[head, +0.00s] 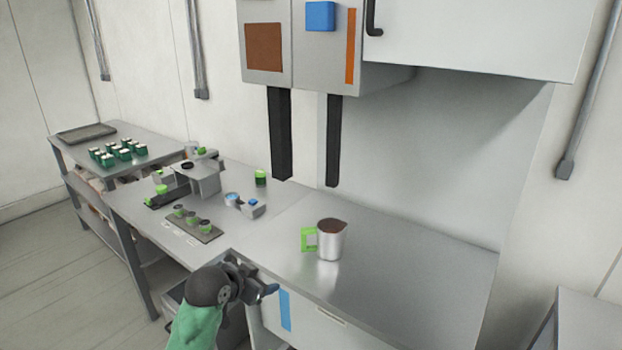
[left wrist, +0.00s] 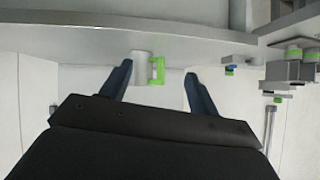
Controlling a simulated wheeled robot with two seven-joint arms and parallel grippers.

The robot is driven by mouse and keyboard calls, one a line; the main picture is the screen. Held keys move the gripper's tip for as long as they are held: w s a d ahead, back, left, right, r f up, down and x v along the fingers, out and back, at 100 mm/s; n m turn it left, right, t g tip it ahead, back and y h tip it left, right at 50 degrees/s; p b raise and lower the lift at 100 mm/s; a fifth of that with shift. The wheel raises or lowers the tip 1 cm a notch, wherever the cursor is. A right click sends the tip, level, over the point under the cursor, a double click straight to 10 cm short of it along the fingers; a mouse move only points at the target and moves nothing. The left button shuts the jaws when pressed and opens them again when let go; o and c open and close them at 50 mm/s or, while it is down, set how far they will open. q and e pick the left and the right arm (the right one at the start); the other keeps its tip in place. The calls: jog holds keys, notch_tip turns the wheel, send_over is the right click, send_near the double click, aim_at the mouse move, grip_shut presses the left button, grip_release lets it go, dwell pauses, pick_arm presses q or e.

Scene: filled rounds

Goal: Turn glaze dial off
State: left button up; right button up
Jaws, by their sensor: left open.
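I cannot tell for sure which part is the glaze dial. A small grey block with a blue top (head: 254,207) sits on the counter, beside a round blue-topped piece (head: 232,198). My left gripper (head: 268,288) is open and empty, low in front of the counter's front edge, apart from these parts. In the left wrist view its two dark blue fingers (left wrist: 158,88) stand apart. A metal jug (head: 331,242) with brown contents and a green handle stands upright on the counter; it also shows beyond the fingers in the left wrist view (left wrist: 139,68). My right gripper is not seen.
A dispenser cabinet (head: 282,70) with brown, blue and orange panels hangs above, with two dark spouts. A dark tray (head: 190,225) of green-marked cups lies on the counter's left part. Several green boxes (head: 118,152) stand farther left. The counter right of the jug is clear.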

pick_arm(q)
jog(key=w+d+r+m+t+h, duration=0.15)
jog(key=w+r, duration=0.35)
jog(key=r, duration=0.7)
jog(key=w+d+r+m+t+h, duration=0.1)
jog(key=w+d+r+m+h, duration=0.3)
jog(key=r, duration=0.8)
jog(key=w+a+r+m+t+y, duration=0.1)
jog(key=w+r, duration=0.5)
jog(key=r, duration=0.6)
jog(key=s+d+r+m+h, duration=0.1)
jog(key=s+r+m+h, duration=0.15)
jog(key=r, duration=1.75)
jog(key=s+d+r+m+h, duration=0.15)
jog(key=r+m+h, duration=0.25)
jog(key=r, duration=1.5)
jog(key=p+x, duration=0.4)
jog(key=x, duration=0.3)
jog(key=shift+d, duration=0.2)
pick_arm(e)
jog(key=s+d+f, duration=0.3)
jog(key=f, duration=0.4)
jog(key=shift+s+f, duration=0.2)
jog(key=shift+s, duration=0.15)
pick_arm(q)
jog(key=shift+s, duration=0.1)
jog(key=c, duration=1)
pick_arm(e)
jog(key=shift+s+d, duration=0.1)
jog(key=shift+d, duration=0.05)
